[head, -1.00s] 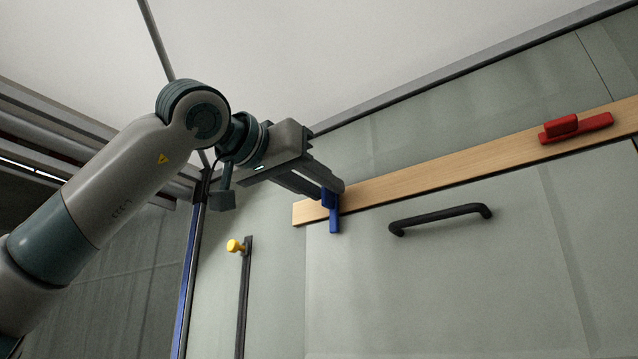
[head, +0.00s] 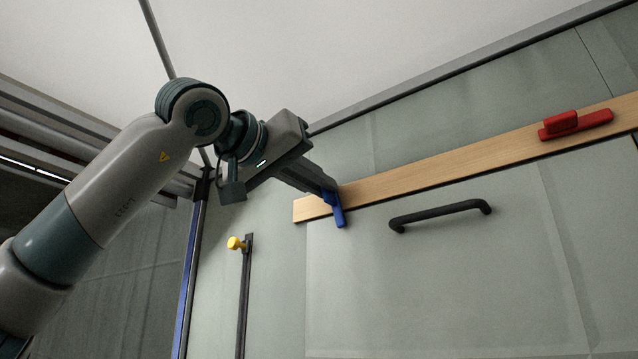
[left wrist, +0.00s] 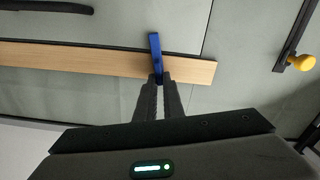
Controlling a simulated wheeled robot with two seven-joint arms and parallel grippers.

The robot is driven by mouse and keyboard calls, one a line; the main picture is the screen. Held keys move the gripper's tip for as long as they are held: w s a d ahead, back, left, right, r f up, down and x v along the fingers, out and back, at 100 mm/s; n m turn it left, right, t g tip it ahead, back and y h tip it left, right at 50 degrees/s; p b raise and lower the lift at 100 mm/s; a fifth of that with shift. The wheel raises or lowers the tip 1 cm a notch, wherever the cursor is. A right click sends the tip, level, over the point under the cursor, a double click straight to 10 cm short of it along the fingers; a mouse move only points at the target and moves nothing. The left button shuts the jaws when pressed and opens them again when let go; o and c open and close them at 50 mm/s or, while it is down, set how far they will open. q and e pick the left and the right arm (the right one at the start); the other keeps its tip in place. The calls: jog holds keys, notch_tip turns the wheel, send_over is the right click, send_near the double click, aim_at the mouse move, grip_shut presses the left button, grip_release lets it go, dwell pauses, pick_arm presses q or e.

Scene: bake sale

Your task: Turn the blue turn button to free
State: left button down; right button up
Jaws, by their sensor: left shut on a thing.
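The blue turn button (head: 339,216) is mounted near the left end of the wooden strip (head: 420,180) in the head view. Its lower end hangs over the panel's top edge, tilted a little from vertical. My left gripper (head: 328,192) is shut on the button. The blue turn button also shows in the left wrist view (left wrist: 155,46), between and beyond the fingertips of my left gripper (left wrist: 158,80). The gripper hides part of the button in the head view. My right gripper is in neither view.
A red turn button (head: 575,124) sits on the strip's right part, lying along it. A black bar handle (head: 440,214) is on the panel below the strip. A yellow knob (head: 235,244) on a dark vertical rail (head: 244,300) stands to the left.

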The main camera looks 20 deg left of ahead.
pick_arm(q)
jog(key=shift+w+a+f+n+b, duration=0.15)
jog(key=shift+n+b, duration=0.45)
jog(key=shift+n, duration=1.75)
jog(key=shift+s+a+f+n+b, duration=0.25)
jog(key=shift+n+b, duration=0.35)
jog(key=shift+n, duration=1.7)
jog(key=shift+w+a+f+n+b, duration=0.1)
jog(key=shift+w+f+n+b, duration=0.35)
jog(key=shift+n, duration=1.9)
jog(key=shift+s+r, duration=0.15)
jog(key=shift+r, duration=0.05)
jog(key=c, duration=1.9)
grip_release()
jog(key=shift+o, duration=0.2)
